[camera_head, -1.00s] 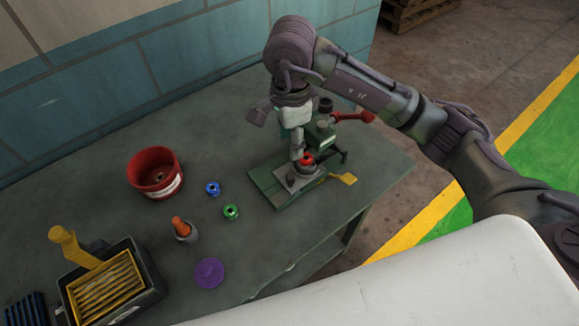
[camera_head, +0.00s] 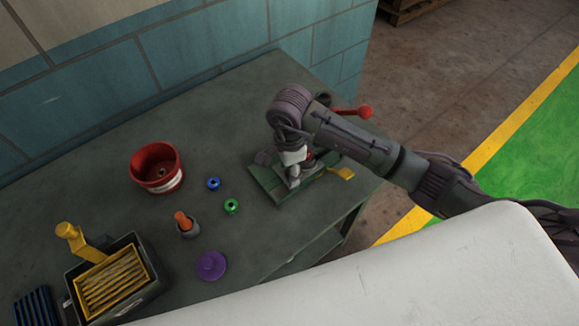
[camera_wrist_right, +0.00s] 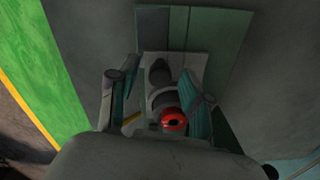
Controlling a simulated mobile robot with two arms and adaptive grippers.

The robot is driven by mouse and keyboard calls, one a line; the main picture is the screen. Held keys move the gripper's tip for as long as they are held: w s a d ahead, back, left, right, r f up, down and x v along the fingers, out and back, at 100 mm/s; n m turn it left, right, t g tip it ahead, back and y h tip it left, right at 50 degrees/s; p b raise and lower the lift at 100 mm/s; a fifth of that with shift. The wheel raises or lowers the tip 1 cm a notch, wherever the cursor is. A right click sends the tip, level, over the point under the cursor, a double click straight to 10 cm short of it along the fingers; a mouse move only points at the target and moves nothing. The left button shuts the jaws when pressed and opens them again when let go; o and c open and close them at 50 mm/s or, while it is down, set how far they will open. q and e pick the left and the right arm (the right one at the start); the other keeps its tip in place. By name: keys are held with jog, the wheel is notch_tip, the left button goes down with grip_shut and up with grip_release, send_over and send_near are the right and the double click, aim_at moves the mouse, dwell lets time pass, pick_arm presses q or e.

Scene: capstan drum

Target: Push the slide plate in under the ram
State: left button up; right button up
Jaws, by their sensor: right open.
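The light grey slide plate (camera_wrist_right: 196,62) lies on the green press base (camera_head: 265,181) at the right part of the bench. In the right wrist view it carries a dark knob (camera_wrist_right: 160,72) and a red ring-shaped part (camera_wrist_right: 173,121). A yellow tab (camera_head: 342,173) sticks out to the right of the base. My right gripper (camera_head: 281,167) is open, low over the plate; in the wrist view its fingers (camera_wrist_right: 158,92) stand on either side of the knob and ring. I cannot tell whether they touch. My arm hides the ram. My left gripper is not in view.
A red-knobbed lever (camera_head: 362,112) shows behind my right arm. A red bucket (camera_head: 156,169), a blue part (camera_head: 214,184), a green part (camera_head: 232,206), an orange-topped tool (camera_head: 186,224) and a purple disc (camera_head: 211,265) stand left of the press. The bench's right edge is close.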

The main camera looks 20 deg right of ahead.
aim_at(305, 163)
jog(key=shift+c, duration=0.3)
grip_shut()
jog(key=shift+d, duration=0.1)
jog(key=d, duration=0.1)
jog(key=w+d+b, duration=0.1)
jog(key=d+b, duration=0.1)
jog(key=shift+w+d+f, duration=0.1)
jog(key=shift+w+d, duration=0.15)
jog(key=shift+d, duration=0.4)
jog(key=shift+w+r, duration=0.1)
jog(key=shift+r, duration=0.1)
jog(key=shift+o, duration=0.3)
grip_release()
jog(key=shift+d+f, duration=0.1)
